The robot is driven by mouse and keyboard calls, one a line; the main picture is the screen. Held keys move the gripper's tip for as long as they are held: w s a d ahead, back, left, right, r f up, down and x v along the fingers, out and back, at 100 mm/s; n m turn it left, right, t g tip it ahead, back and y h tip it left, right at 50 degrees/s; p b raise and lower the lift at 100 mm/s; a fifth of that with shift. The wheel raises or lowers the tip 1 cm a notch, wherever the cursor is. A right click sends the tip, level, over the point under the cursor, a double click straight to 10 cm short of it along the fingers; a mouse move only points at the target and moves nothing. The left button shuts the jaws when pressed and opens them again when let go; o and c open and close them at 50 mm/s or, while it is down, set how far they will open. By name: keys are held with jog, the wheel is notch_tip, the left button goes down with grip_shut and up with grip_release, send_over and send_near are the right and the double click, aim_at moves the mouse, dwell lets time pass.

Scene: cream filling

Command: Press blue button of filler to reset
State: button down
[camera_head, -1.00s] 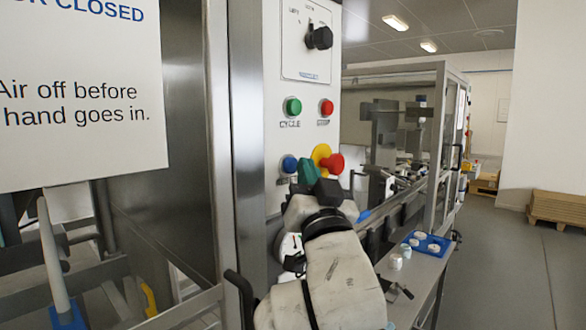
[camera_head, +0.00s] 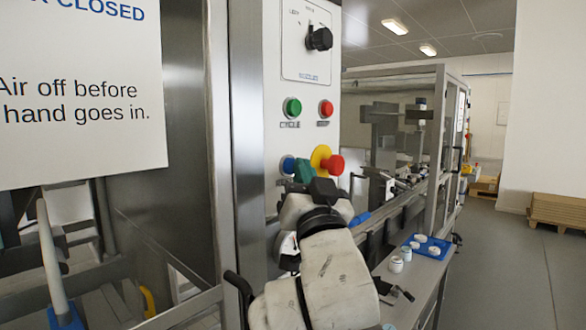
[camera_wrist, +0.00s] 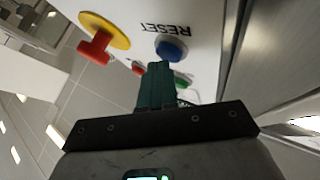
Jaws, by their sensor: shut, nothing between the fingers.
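The blue button (camera_head: 288,164) sits low on the white control panel, left of the red emergency stop. In the wrist view the blue button (camera_wrist: 171,50) has the word RESET printed beside it. My gripper (camera_head: 303,172) is shut and empty, its green fingertips close to the blue button and partly overlapping it in the head view. In the wrist view the fingertips (camera_wrist: 158,68) point at the button's edge. I cannot tell whether they touch it.
The red emergency stop (camera_head: 332,165) on its yellow plate sticks out just right of my fingers. Above are a green button (camera_head: 292,107), a red button (camera_head: 326,109) and a black knob (camera_head: 319,38). A blue tray (camera_head: 426,246) with white jars lies on the ledge at right.

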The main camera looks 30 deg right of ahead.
jog(key=shift+w, duration=0.2)
jog(key=shift+s, duration=0.15)
dwell(0.5)
jog(key=shift+s+d, duration=0.25)
jog(key=shift+s, duration=0.45)
jog(key=shift+s, duration=0.1)
jog(key=s, duration=0.1)
jog(key=s+d+p, duration=0.1)
jog(key=s, duration=0.1)
jog(key=s+p, duration=0.1)
jog(key=shift+s+d, duration=0.25)
jog(key=shift+d, duration=0.1)
dwell(0.5)
